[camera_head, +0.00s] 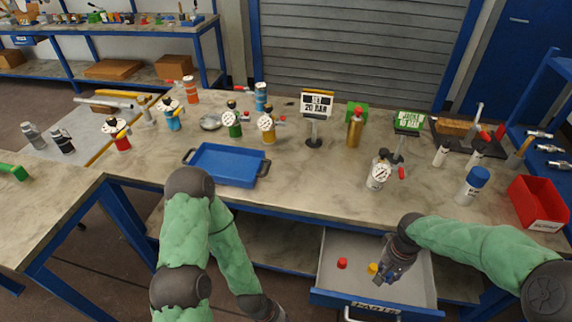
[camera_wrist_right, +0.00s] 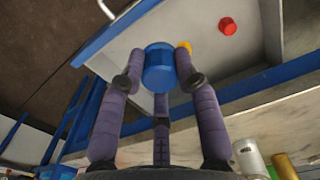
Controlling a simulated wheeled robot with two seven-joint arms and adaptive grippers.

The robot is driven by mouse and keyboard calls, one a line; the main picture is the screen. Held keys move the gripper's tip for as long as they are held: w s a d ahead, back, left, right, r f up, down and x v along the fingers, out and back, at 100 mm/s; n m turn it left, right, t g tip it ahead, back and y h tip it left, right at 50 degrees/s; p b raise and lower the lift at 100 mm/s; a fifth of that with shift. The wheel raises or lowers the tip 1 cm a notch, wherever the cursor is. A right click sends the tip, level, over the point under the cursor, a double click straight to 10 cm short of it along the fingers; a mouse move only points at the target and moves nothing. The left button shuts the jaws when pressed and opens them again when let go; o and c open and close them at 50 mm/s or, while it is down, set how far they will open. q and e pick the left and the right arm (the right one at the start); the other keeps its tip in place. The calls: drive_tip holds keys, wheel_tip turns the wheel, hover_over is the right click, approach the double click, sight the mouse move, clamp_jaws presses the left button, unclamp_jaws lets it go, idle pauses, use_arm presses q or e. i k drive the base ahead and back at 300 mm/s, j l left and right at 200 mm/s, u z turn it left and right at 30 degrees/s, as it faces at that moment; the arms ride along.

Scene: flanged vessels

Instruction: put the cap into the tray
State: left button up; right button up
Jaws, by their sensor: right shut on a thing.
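A blue cap (camera_wrist_right: 158,68) sits between the fingers of my right gripper (camera_wrist_right: 160,75) in the right wrist view. In the head view my right gripper (camera_head: 377,277) points down over the open drawer (camera_head: 415,285), and its fingers hide most of the cap. I cannot tell whether the cap touches the drawer floor. The blue tray (camera_head: 262,172) lies empty on the bench, left of the drawer. My left arm hangs in front of the bench, with its gripper out of the picture.
A red cap (camera_head: 342,263) and a yellow cap (camera_head: 373,267) lie in the drawer beside my right gripper. A gauge vessel (camera_head: 377,175) and a blue-topped bottle (camera_head: 472,187) stand on the bench. A red bin (camera_head: 537,203) is at the right. Several gauge vessels stand behind the tray.

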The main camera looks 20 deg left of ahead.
sight(231, 173)
drive_tip(key=j+u, duration=0.15)
drive_tip(key=u, duration=0.2)
drive_tip(key=i+j+u, duration=0.1)
drive_tip(key=u, duration=0.3)
drive_tip(key=j+u, duration=0.15)
drive_tip(key=u, duration=0.2)
drive_tip(key=i+l, duration=0.05)
